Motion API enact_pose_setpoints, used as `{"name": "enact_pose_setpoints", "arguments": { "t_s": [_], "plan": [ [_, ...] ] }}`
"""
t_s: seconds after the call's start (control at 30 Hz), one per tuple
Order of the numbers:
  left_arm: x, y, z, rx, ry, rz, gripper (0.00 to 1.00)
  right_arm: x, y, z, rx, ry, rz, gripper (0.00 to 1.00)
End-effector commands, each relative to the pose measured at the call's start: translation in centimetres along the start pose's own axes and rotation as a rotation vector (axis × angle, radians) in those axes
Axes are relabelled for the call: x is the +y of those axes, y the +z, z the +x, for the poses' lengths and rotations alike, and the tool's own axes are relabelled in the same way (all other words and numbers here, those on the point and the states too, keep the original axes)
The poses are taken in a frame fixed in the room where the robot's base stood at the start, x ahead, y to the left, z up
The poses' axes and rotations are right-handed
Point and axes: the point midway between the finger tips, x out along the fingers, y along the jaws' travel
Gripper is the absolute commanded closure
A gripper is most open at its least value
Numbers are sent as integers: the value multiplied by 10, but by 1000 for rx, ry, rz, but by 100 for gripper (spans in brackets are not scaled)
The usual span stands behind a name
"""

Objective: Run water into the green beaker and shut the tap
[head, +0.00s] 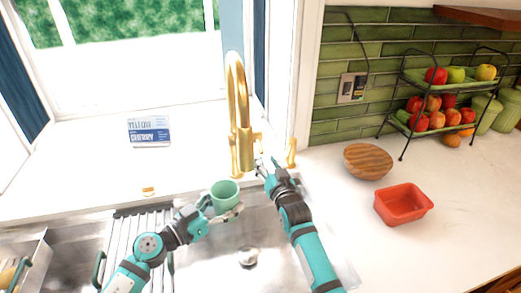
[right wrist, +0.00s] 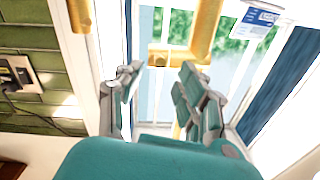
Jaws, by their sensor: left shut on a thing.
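The green beaker (head: 226,190) is upright over the sink, below and slightly left of the gold tap's (head: 236,85) spout end. My left gripper (head: 217,212) is shut on the beaker at its near side. No water stream is visible. My right gripper (head: 262,168) is just right of the tap's base, close to its small side lever. In the right wrist view its fingers (right wrist: 158,78) are apart with nothing gripped between them, and gold tap parts (right wrist: 192,40) show just beyond. Whether the fingers touch the tap is unclear.
The steel sink (head: 205,262) has a drying rack (head: 128,232) at its left. A separate gold fitting (head: 291,153) stands right of the tap. A wooden bowl (head: 367,161), red tray (head: 427,207) and tiered fruit stand (head: 402,80) occupy the right counter. A sign (head: 149,131) stands by the window.

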Motion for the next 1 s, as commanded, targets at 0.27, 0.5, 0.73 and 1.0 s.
{"name": "enact_pose_setpoints", "arguments": {
  "t_s": [0.27, 0.5, 0.73, 1.0],
  "plan": [
    [0, 0, 0, 1, 0, 0, 68, 0, -1, 45, 1, 0, 0, 62],
    [0, 0, 0, 0, 0, 0, 68, 0, -1, 64, 1, 0, -1, 62],
    [0, 0, 0, 0, 0, 0, 68, 0, -1, 68, 1, 0, 0, 62],
    [0, 0, 0, 0, 0, 0, 68, 0, -1, 68, 1, 0, 0, 75]
  ]
}}
